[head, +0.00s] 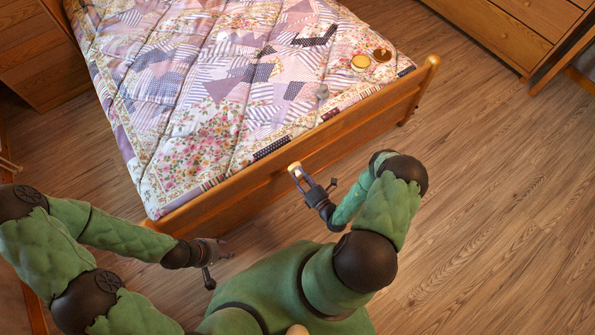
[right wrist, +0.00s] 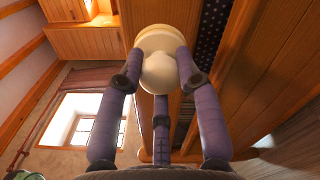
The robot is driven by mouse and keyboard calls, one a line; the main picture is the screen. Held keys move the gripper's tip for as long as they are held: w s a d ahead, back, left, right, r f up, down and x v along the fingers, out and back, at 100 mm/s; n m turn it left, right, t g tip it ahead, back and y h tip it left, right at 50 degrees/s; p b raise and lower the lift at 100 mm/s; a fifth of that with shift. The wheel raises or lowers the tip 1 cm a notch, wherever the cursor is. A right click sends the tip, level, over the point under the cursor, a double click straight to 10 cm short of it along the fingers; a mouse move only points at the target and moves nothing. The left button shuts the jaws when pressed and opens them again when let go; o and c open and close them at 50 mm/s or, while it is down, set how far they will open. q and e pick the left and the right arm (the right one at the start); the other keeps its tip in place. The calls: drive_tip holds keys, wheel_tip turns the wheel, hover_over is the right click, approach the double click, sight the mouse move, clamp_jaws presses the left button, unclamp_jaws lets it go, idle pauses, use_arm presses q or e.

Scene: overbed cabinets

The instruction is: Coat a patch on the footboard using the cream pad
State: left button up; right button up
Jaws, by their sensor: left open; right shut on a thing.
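The wooden footboard (head: 340,135) runs diagonally across the end of the bed in the head view. My right gripper (head: 297,174) is shut on the cream pad (head: 294,166), close to the footboard's near side. In the right wrist view the fingers of my right gripper (right wrist: 157,80) close around the pad's rounded knob, and the pad's round disc (right wrist: 160,40) lies beyond it, near or against a wooden panel (right wrist: 248,95). I cannot tell whether the pad touches the wood. My left gripper (head: 222,250) is open and empty, in front of the footboard's left part.
A patchwork quilt (head: 200,100) covers the bed. A yellow round tin (head: 360,62), a brown round thing (head: 382,55) and a small grey thing (head: 322,91) lie on it near the footboard. Wooden drawers (head: 505,30) stand at top right. The floor (head: 480,190) at right is clear.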

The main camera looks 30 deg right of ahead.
sight(295, 167)
drive_tip(key=shift+s, duration=0.75)
drive_tip(key=shift+d, duration=0.1)
drive_tip(key=s, duration=0.3)
idle(0.7)
drive_tip(key=shift+w+a+b, duration=0.2)
drive_tip(key=shift+w+b, duration=0.5)
drive_tip(key=shift+w, duration=2.85)
drive_tip(key=shift+w, duration=1)
